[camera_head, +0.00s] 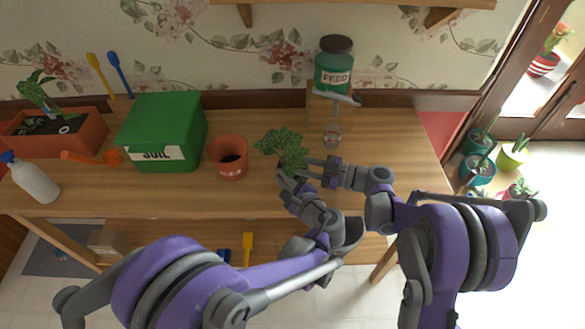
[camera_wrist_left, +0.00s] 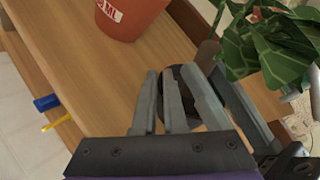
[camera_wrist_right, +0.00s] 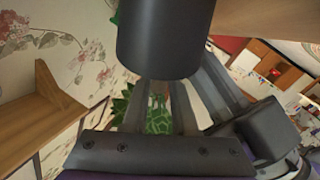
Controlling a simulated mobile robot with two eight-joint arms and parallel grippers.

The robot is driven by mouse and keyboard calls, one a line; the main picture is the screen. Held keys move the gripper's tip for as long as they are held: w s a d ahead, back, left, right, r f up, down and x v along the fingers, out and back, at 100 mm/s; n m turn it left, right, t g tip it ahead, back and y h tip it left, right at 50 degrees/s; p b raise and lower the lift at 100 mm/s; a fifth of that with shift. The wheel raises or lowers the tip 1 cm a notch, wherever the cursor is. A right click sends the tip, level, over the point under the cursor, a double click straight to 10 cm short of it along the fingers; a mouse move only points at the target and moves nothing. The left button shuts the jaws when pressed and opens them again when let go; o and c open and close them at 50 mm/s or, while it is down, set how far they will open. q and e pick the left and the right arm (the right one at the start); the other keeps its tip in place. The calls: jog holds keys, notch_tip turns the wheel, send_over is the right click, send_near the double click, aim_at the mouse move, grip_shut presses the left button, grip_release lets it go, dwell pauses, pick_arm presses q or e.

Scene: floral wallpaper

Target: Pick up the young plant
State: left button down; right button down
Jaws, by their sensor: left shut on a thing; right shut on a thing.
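The young plant (camera_head: 285,145), a leafy green clump, is at the right half of the wooden table, beside the terracotta pot (camera_head: 229,160). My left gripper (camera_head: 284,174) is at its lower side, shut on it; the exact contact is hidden. My right gripper (camera_head: 308,168) comes in from the right and is shut on it too, close to my left gripper. In the left wrist view the plant's leaves (camera_wrist_left: 270,45) are at the upper right. In the right wrist view leaves (camera_wrist_right: 158,118) show behind the fingers, and a dark cylinder covers part of the view.
A green soil box (camera_head: 165,125) stands left of the pot. The table's right end is clear.

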notch_tip(320, 180, up, 10)
dwell(0.6)
pick_arm(q)
jog(key=c, duration=0.9)
grip_release()
